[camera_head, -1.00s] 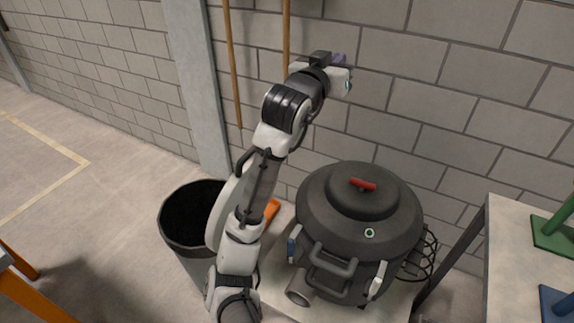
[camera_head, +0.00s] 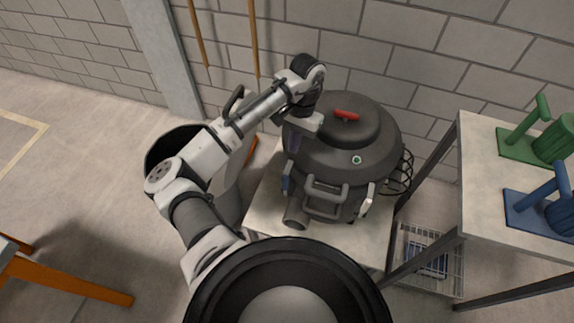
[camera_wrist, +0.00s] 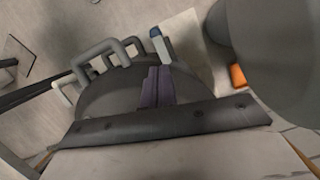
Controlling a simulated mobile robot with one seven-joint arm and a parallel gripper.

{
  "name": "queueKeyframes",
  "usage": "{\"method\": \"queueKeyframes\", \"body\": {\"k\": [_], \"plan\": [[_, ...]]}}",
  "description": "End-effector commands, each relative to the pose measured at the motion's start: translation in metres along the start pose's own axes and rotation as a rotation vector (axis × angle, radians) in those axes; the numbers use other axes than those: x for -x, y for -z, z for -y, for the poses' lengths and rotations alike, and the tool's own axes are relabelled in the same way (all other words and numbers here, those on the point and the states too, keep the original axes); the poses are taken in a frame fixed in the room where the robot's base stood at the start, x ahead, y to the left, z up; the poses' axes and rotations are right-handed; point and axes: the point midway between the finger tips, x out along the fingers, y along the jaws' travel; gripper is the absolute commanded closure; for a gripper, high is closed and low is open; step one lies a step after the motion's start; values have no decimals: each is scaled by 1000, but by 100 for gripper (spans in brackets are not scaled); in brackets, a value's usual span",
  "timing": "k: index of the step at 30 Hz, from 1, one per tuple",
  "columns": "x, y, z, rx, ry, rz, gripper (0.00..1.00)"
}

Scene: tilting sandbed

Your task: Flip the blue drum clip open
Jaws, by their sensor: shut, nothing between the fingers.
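The dark drum (camera_head: 345,160) has a domed lid and a blue clip (camera_head: 287,182) on its left side. The clip stands near upright against the drum wall, just below the lid rim. In the wrist view the blue clip (camera_wrist: 156,34) shows beyond the fingertips, with a pale part beside it. My gripper (camera_head: 292,142) points down at the left edge of the drum, above the clip. In the wrist view my gripper (camera_wrist: 157,72) has its purple-grey fingers together with nothing between them. They appear apart from the clip.
A red handle (camera_head: 346,114) tops the lid. A white clip (camera_head: 367,199) and grey tube handle (camera_head: 326,196) are on the drum's front. A black bin (camera_head: 168,146) stands left. A table (camera_head: 483,175) with green and blue devices stands right.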

Motion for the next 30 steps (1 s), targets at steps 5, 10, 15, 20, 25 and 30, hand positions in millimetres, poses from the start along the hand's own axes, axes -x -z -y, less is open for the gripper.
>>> {"method": "queueKeyframes", "body": {"k": [5, 10, 15, 20, 25, 30], "plan": [[0, 0, 0, 0, -1, -3, 100], [-6, 1, -1, 0, -3, -4, 100], [-28, 1, -1, 0, -6, -4, 100], [-56, 0, 0, 0, -2, -4, 100], [-83, 0, 0, 1, -2, -4, 100], [-97, 1, -1, -1, -1, -5, 100]]}}
